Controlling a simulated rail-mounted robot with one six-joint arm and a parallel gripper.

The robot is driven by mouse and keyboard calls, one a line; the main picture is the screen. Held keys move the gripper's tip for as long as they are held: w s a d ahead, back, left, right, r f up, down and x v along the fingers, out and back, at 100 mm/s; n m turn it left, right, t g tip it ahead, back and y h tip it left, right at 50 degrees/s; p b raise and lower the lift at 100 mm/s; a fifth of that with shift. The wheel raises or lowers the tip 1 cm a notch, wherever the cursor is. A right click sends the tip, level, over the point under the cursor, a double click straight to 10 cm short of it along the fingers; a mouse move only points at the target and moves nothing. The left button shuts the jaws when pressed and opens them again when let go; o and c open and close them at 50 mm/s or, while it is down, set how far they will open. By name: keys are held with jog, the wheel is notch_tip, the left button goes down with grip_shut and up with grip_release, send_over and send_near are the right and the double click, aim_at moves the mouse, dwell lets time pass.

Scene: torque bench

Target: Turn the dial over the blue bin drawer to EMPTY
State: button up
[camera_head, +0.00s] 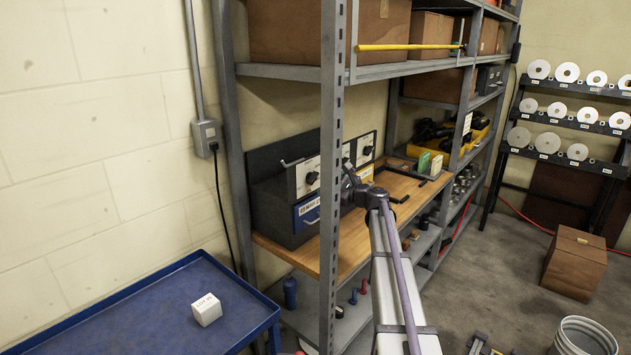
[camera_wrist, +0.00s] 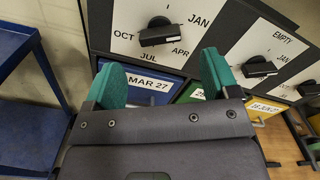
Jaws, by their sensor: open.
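The blue bin drawer (camera_wrist: 170,92) carries a white label reading MAR 27 in the wrist view; in the head view it (camera_head: 307,211) sits low on the dark bin unit. The black dial (camera_wrist: 160,35) on the white panel above it has JAN, APR, JUL and OCT around it; its top mark is cut off. I cannot tell which mark the dial points to. It also shows in the head view (camera_head: 312,178). My gripper (camera_wrist: 163,72) is open and empty, its green fingertips spread below the dial, apart from it. In the head view my gripper (camera_head: 353,188) is partly behind the shelf post.
A second dial (camera_wrist: 259,68), with EMPTY and JAN marks, is to the right. The grey shelf post (camera_head: 333,150) stands in front of the bin unit. The wooden bench top (camera_head: 400,185) holds small items. A blue cart (camera_head: 120,310) with a white block (camera_head: 206,309) is at left.

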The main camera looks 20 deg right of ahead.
aim_at(315, 179)
jog(key=x, duration=0.6)
jog(key=shift+w, duration=0.25)
jog(key=shift+a, duration=0.1)
jog(key=c, duration=0.9)
jog(key=shift+n, duration=0.4)
jog(key=n, duration=1.1)
jog(key=shift+f, duration=0.1)
jog(key=shift+n, duration=0.3)
